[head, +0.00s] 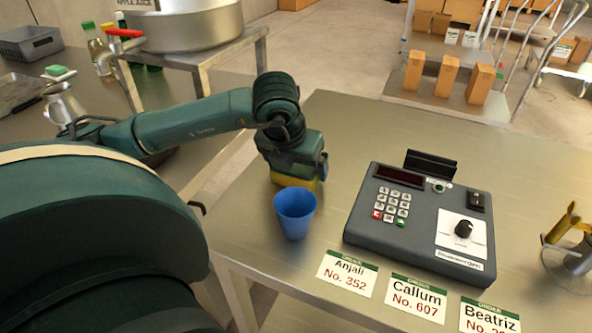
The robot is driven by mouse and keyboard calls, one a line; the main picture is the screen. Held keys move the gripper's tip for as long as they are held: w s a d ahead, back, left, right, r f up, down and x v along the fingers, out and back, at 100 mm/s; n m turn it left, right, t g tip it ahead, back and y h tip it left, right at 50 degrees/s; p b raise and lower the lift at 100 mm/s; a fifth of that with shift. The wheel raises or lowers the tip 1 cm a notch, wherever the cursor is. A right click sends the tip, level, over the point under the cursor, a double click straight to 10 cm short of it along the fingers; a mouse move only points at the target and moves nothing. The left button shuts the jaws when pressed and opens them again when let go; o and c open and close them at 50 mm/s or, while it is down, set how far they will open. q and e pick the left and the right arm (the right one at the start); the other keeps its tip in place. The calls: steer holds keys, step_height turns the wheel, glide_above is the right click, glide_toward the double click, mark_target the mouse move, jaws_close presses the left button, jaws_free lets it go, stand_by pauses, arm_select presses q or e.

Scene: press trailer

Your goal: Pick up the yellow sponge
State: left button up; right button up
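The yellow sponge (291,182) lies on the metal table just behind the blue cup. Only its lower front part shows; the rest is hidden by my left gripper. My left gripper (298,172) points down right over the sponge, at the end of the dark green arm that comes in from the left. Its fingers are hidden, so I cannot tell whether they are open or closed around the sponge. My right gripper is not in view.
A blue cup (295,213) stands close in front of the sponge. A grey card terminal (420,222) sits to the right, with order cards (347,273) along the front edge. A large pot (190,25) stands at the back left. The table behind the terminal is clear.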

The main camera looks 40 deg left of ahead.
arm_select(q)
steer(key=c, duration=0.6)
steer(key=shift+r, duration=0.1)
